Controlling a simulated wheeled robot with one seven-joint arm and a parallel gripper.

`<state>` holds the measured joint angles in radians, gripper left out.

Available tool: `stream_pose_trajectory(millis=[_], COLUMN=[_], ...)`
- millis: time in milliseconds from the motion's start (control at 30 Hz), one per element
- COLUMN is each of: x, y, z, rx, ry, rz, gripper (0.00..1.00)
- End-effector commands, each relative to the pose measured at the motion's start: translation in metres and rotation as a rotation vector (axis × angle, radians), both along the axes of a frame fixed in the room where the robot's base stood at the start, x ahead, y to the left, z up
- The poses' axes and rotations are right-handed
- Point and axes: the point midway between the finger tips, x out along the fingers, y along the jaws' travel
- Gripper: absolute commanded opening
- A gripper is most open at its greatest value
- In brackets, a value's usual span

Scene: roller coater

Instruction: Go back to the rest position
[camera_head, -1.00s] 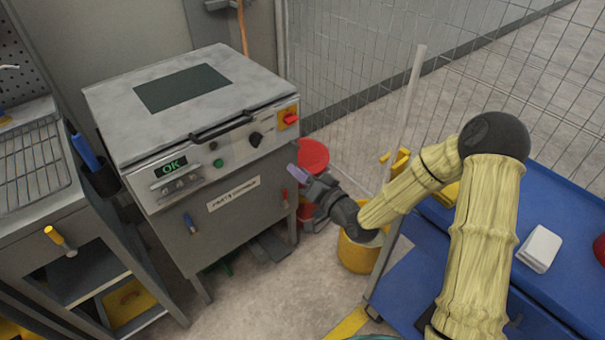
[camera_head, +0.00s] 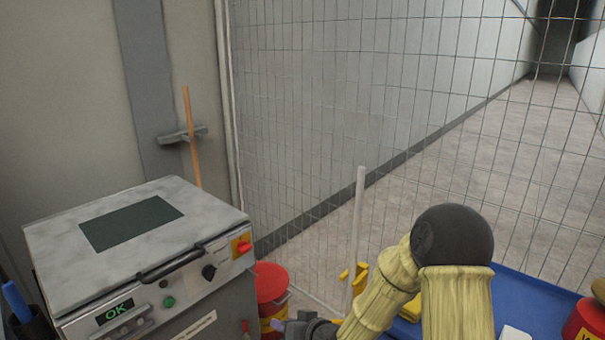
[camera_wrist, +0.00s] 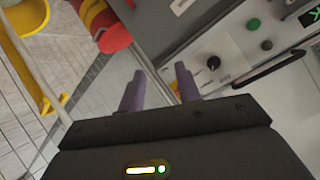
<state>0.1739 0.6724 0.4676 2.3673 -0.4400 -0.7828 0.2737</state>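My gripper shows in the wrist view (camera_wrist: 160,92) with its two purple fingers apart and nothing between them. In the head view only its dark top (camera_head: 305,328) shows at the bottom edge, and the fingertips are mostly cut off. My arm is bent, in a yellowish sleeve, right of the grey machine. The machine (camera_head: 60,262) has a closed lid with a dark panel, a black handle, a knob, a red switch and a display reading OK. The gripper is in front of and to the right of it, and appears to touch nothing.
A red and yellow bin (camera_head: 271,285) stands right of the machine. A wire mesh fence (camera_head: 330,130) runs behind, with a pale post (camera_head: 357,235). A blue cart top (camera_head: 535,300) lies at right with a red can (camera_head: 585,322). A wooden-handled tool (camera_head: 192,140) stands at the wall.

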Motion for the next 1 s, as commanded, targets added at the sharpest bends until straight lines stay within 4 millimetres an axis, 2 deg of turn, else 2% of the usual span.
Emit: stream_pose_trajectory(millis=[100,267,400,500,700,867,1000], x=[-0.012,-0.039,-0.073,-0.098,-0.143,-0.176,-0.178], y=[-0.04,-0.095,-0.137,-0.159,-0.183,-0.193,-0.193], z=[0.0,0.008,0.021,0.031,0.047,0.058,0.081], rx=[-0.193,-0.396,-0.514,-0.559,-0.588,-0.578,-0.579], ry=[0.067,0.188,0.311,0.397,0.534,0.628,0.639], rz=[-0.041,-0.117,-0.188,-0.229,-0.28,-0.304,-0.302], gripper=[0.34,0.34,0.34,0.34,0.34,0.34,0.34])
